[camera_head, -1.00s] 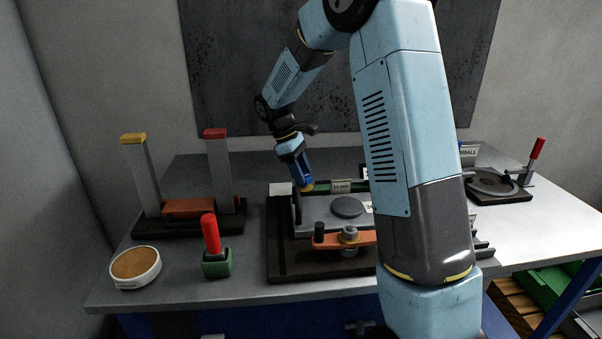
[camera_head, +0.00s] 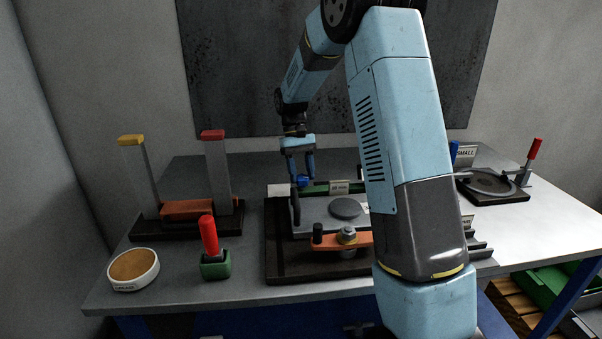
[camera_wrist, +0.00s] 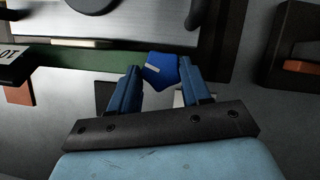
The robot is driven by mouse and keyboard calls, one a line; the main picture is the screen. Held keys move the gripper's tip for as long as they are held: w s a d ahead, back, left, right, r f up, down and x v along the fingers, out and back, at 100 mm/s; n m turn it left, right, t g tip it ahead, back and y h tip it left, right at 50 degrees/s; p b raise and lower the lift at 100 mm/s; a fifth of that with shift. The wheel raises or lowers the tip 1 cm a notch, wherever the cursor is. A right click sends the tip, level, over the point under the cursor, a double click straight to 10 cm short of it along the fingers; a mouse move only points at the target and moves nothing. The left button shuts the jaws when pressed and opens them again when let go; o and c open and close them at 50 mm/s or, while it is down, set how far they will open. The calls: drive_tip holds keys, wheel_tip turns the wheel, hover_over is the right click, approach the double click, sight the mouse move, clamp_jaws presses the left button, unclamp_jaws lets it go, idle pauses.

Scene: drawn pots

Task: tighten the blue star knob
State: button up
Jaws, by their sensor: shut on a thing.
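The blue star knob (camera_wrist: 160,71) sits between the two blue fingers of my gripper (camera_wrist: 161,80) in the wrist view, with a pale stripe on its top. In the head view the knob (camera_head: 304,181) shows small at the back left of the grey clamping fixture, just under my gripper (camera_head: 302,168). The gripper points down and is shut on the knob. The knob's stem and lower part are hidden.
The fixture (camera_head: 281,262) has a dark base, a round grey disc (camera_head: 346,208) and an orange clamp arm (camera_head: 331,243). My arm hides the fixture's right part.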

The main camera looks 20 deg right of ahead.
drive_tip(key=shift+m, duration=0.5)
drive_tip(key=shift+y, duration=0.3)
drive_tip(key=o, duration=1.1)
drive_tip(key=shift+c, duration=0.2)
drive_tip(key=v, duration=1.3)
drive_tip(key=shift+r, duration=0.3)
drive_tip(key=shift+w, duration=0.1)
